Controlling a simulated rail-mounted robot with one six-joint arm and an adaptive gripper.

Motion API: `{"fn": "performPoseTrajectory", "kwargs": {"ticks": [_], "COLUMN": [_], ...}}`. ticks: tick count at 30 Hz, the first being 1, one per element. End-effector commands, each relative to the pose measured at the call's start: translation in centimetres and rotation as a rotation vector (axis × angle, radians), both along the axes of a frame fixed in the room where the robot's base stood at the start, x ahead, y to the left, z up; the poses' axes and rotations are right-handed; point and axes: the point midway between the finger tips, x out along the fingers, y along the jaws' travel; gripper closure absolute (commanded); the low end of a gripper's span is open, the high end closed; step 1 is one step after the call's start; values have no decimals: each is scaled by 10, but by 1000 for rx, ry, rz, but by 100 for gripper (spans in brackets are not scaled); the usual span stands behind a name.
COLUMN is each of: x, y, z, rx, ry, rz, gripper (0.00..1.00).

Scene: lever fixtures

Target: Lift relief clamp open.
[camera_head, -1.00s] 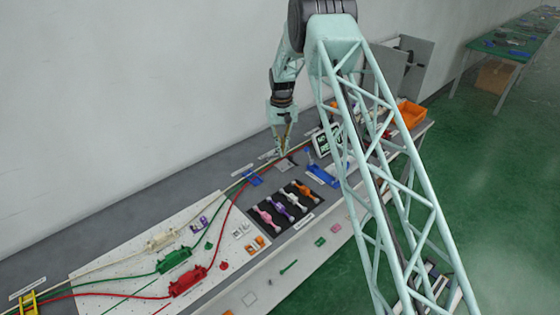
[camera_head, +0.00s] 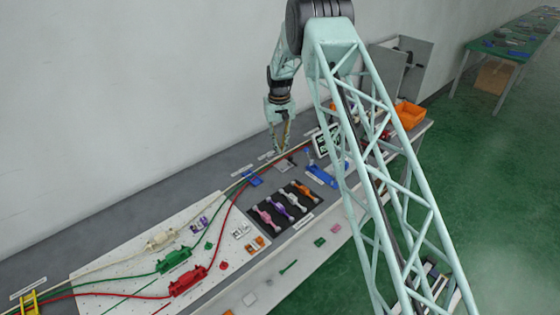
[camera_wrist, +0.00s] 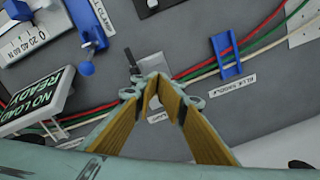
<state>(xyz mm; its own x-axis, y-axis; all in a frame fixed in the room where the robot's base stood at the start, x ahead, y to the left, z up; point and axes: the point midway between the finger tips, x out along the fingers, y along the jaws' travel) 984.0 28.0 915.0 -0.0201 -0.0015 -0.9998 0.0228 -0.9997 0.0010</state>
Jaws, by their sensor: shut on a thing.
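My gripper (camera_head: 281,150) is low over the grey bench, at a small grey fixture plate (camera_head: 287,164). In the wrist view, the fingertips of my gripper (camera_wrist: 160,84) are close together over the plate (camera_wrist: 154,64), which I take to be the base of the relief clamp. The fingers are shut on a small part there, probably the clamp's lever, which they mostly hide. A small dark upright piece (camera_wrist: 130,57) stands at the plate's left. I cannot tell how far the lever is raised. Red, green and white cables (camera_wrist: 200,70) run past the fixture.
A blue cable saddle (camera_wrist: 228,58) stands to the right in the wrist view. A display reading "NO LOAD READY" (camera_wrist: 38,100) and a blue clamp fixture (camera_wrist: 87,22) are to the left. A dark mat with coloured connectors (camera_head: 285,203) lies nearer the front.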

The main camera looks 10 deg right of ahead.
Motion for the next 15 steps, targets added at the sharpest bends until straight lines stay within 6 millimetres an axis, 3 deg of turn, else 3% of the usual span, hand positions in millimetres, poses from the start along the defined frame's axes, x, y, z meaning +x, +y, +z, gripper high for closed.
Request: {"fn": "performPoseTrajectory", "kwargs": {"ticks": [1,6,15], "x": [16,17,14], "y": [12,13,9], "z": [-7,-7,-5], "rx": [9,8,6], "ry": [-37,-37,-31], "rz": [3,4,2], "gripper": [100,89,96]}}
